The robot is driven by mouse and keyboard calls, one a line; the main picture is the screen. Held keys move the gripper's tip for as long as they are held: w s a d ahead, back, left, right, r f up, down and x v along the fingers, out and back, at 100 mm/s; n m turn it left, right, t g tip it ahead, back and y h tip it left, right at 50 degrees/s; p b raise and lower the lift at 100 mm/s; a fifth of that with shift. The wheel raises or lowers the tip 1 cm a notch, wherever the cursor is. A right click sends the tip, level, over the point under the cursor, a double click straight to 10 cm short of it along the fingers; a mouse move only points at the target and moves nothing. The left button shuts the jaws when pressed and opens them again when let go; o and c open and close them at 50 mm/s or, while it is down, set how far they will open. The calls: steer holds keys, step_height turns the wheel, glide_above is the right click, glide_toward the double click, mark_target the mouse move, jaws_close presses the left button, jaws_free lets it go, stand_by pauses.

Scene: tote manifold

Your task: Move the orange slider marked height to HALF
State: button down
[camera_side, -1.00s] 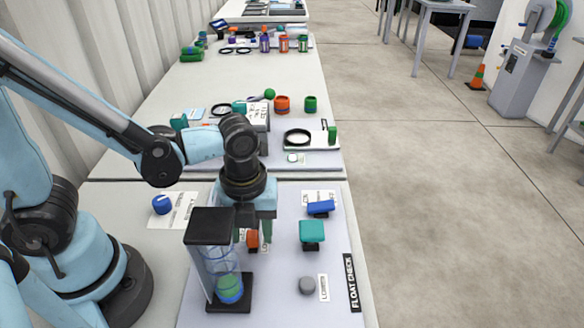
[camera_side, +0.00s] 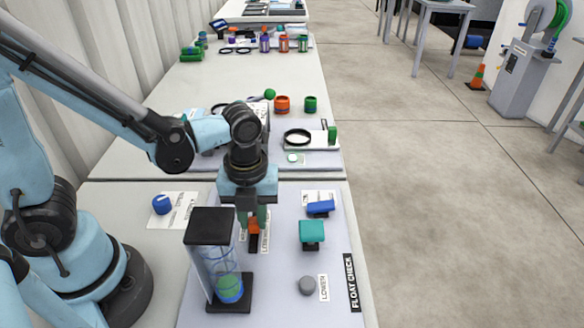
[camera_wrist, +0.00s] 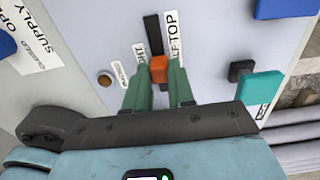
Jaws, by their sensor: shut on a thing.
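The orange slider (camera_side: 254,225) stands in a black slot (camera_side: 252,244) on the pale panel, behind the clear cylinder. My gripper (camera_side: 253,220) reaches down over it, with its green fingers on either side. In the wrist view my gripper (camera_wrist: 160,76) is shut on the orange slider (camera_wrist: 158,68). The slot (camera_wrist: 153,35) runs on past the slider there. A label ending in TOP (camera_wrist: 173,35) lies beside the slot; the fingers hide part of the lettering.
A teal handle (camera_side: 312,232), a blue handle (camera_side: 320,208) and a grey button (camera_side: 307,285) by a LOWER label stand right of the slot. A blue knob (camera_side: 161,204) stands at left. The tall cylinder is close to my gripper.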

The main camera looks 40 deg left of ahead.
mark_target(253, 219)
steer(key=shift+w+a, duration=0.1)
steer(key=c, duration=1)
jaws_free()
steer(key=shift+o, duration=0.2)
steer(key=shift+r, duration=0.1)
step_height(253, 219, up, 12)
steer(key=w+a+n+t, duration=0.1)
steer(key=a+n+t, duration=0.2)
steer(key=n, duration=1)
steer(key=w+a+f+n+t, duration=0.1)
steer(key=a+n+t, duration=0.3)
steer(key=n, duration=1)
steer(key=shift+a, duration=0.4)
